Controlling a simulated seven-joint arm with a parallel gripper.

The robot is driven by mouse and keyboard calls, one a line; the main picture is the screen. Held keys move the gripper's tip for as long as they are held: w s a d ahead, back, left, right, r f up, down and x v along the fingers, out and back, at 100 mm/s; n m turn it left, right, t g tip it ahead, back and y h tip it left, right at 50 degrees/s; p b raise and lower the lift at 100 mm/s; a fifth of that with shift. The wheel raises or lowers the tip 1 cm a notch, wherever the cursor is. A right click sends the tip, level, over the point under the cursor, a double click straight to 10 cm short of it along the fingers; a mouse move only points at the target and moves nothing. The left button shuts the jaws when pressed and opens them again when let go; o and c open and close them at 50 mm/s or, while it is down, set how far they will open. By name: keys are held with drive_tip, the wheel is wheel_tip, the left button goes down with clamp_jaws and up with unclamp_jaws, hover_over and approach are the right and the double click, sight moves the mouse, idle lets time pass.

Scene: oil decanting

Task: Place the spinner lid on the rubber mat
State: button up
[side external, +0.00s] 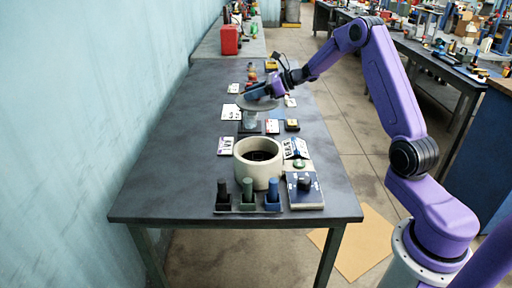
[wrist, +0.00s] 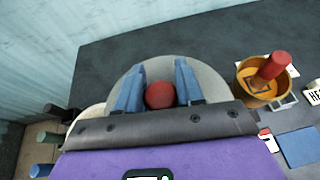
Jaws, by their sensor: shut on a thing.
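The spinner lid is a pale grey disc with a round red knob. In the wrist view the lid (wrist: 208,80) fills the middle, and its knob (wrist: 160,95) sits between the two blue fingers. My gripper (wrist: 158,88) is shut on this knob. In the side external view my gripper (side external: 262,92) and the lid (side external: 257,104) are over the middle of the table, above a grey cylinder (side external: 250,119) on a dark base. I cannot tell whether they touch. A flat blue square (wrist: 298,147) lies at the right of the wrist view; I cannot tell if it is the rubber mat.
A cream drum (side external: 247,170) with a dark inside stands nearer the camera. A rack of several handled tools (side external: 247,207) and a blue control box (side external: 304,190) are at the near edge. The table's left side is clear.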

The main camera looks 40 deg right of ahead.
drive_tip(key=shift+w+d+f, duration=0.2)
drive_tip(key=shift+w, duration=0.2)
drive_tip(key=shift+w+d+f, duration=0.15)
drive_tip(key=shift+w, duration=0.2)
wheel_tip(320, 180, down, 18)
drive_tip(key=shift+r, duration=0.1)
drive_tip(key=o, duration=1.1)
drive_tip(key=v, duration=1.2)
drive_tip(key=shift+s, duration=0.1)
